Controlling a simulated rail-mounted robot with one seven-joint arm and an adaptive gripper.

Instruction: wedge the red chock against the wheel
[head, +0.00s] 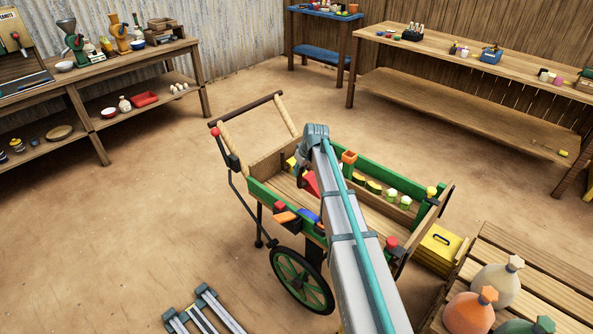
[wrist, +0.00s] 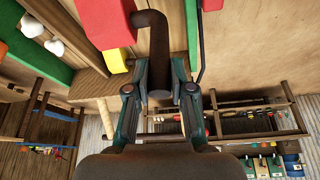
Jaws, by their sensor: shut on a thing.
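The red chock (head: 311,184) shows in the head view over the cart's bed, partly hidden by my arm. In the wrist view a red block with a yellow end (wrist: 105,20) is at the top left, joined to a dark bent handle (wrist: 152,35). My gripper (wrist: 160,85) is shut on this handle. In the head view my gripper (head: 299,177) is above the cart, mostly hidden by my own arm. The green spoked wheel (head: 284,268) stands on the floor at the cart's near side, apart from the chock.
The wooden cart (head: 262,190) carries green rails, small pots and a lever with a red knob (head: 215,132). A yellow box (head: 437,248) and a slatted pallet (head: 535,275) with sacks stand right. A metal frame (head: 205,310) lies in front.

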